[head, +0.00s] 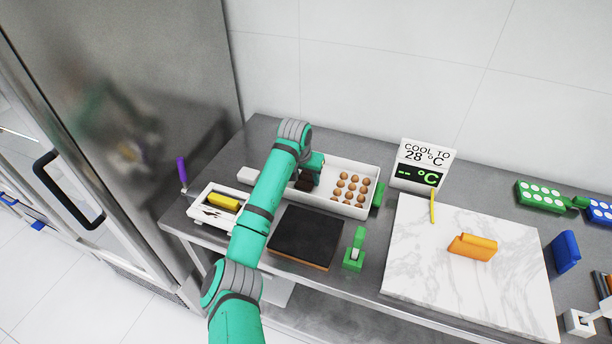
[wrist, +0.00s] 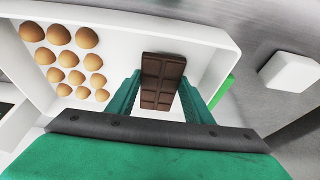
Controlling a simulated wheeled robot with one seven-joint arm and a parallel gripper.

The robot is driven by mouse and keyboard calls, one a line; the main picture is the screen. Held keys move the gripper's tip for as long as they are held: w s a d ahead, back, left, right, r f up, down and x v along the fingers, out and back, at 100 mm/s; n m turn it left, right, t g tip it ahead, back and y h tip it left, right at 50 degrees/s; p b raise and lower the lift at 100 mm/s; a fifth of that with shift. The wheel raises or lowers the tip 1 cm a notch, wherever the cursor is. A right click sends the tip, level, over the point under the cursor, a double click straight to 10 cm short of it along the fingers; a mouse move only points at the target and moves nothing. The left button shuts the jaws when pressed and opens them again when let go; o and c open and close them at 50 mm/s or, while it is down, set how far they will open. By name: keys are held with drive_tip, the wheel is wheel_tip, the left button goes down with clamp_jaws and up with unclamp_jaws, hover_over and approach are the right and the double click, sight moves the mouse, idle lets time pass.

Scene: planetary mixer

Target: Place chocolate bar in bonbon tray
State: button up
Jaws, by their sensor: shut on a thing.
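A dark brown chocolate bar (wrist: 161,82) stands between the two green fingers of my gripper (wrist: 162,92) in the wrist view. My gripper is shut on the bar. The bar also shows in the head view (head: 305,181), partly hidden by my arm. The bonbon tray (head: 347,166) is a white box with raised walls and a green handle at its right end. In the wrist view the bar is over the bare part of the tray (wrist: 195,28), beside the bonbons. I cannot tell whether the bar touches the tray floor.
Several round brown bonbons (head: 352,187) fill the tray's right part. A black slab (head: 305,238) and a green tool (head: 355,250) lie in front. A marble slab (head: 420,262) with an orange scraper (head: 472,247) is at right. A temperature sign (head: 421,165) stands behind.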

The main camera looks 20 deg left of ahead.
drive_tip(key=shift+d+f, duration=0.2)
drive_tip(key=shift+d, duration=0.15)
drive_tip(key=o, duration=1.2)
drive_tip(key=shift+a, duration=0.2)
drive_tip(key=shift+r, duration=0.3)
drive_tip(key=v, duration=1.2)
drive_tip(key=shift+d+r, duration=0.2)
drive_tip(key=shift+r, duration=0.15)
